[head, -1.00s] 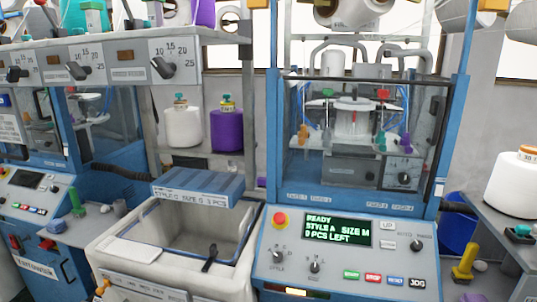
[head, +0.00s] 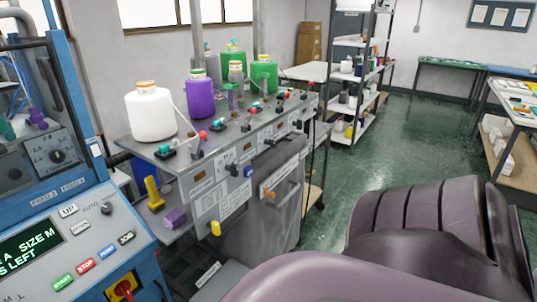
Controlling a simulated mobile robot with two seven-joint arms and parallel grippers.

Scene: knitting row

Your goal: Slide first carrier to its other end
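No part I can identify as the first carrier shows clearly. The blue knitting machine (head: 75,200) is cut off at the left edge of the head view. Behind its window, a purple piece (head: 38,118) and part of a green one (head: 6,129) show; I cannot tell whether either is a carrier. The rest of its inside is out of frame. Neither gripper is in view. A large mauve part of my own body fills the lower right.
A grey bench (head: 235,150) right of the machine bears a white cone (head: 150,115), a purple cone (head: 201,97), green cones and several small coloured knobs. White shelves (head: 355,85) stand behind. Green floor (head: 410,150) is open at right.

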